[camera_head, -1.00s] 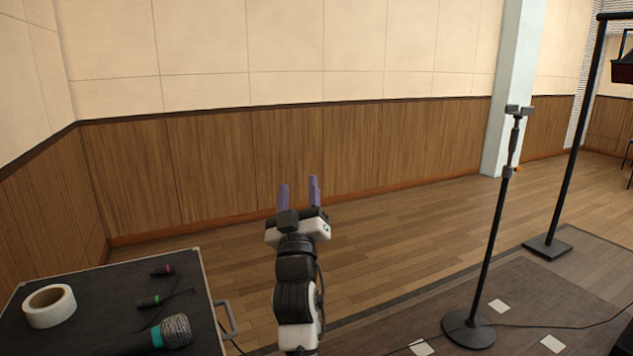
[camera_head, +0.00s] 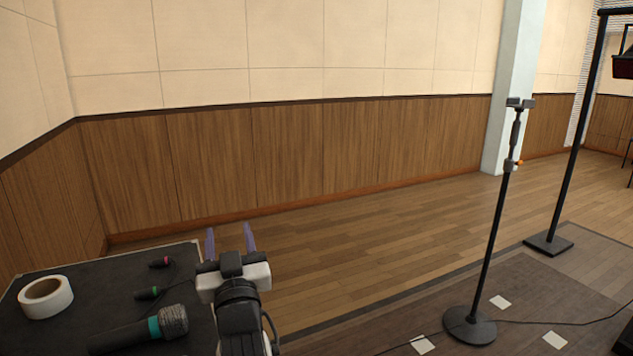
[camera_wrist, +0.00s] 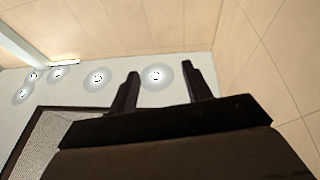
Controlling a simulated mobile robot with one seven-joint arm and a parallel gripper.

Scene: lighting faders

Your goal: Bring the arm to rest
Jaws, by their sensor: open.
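My gripper (camera_head: 231,242) is in the lower middle of the head view, just right of the black case top. Its two purple fingers point up and away, spread apart with nothing between them. In the wrist view my gripper (camera_wrist: 160,85) shows two dark fingers apart, with the ceiling and its round lights behind them. It touches nothing that I can see.
A black case (camera_head: 100,270) at the lower left holds a tape roll (camera_head: 45,297), a large microphone (camera_head: 140,330) and small connectors (camera_head: 148,293). A microphone stand (camera_head: 493,230) and a tall black stand (camera_head: 575,140) are at right. Open floor (camera_head: 360,240) lies between.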

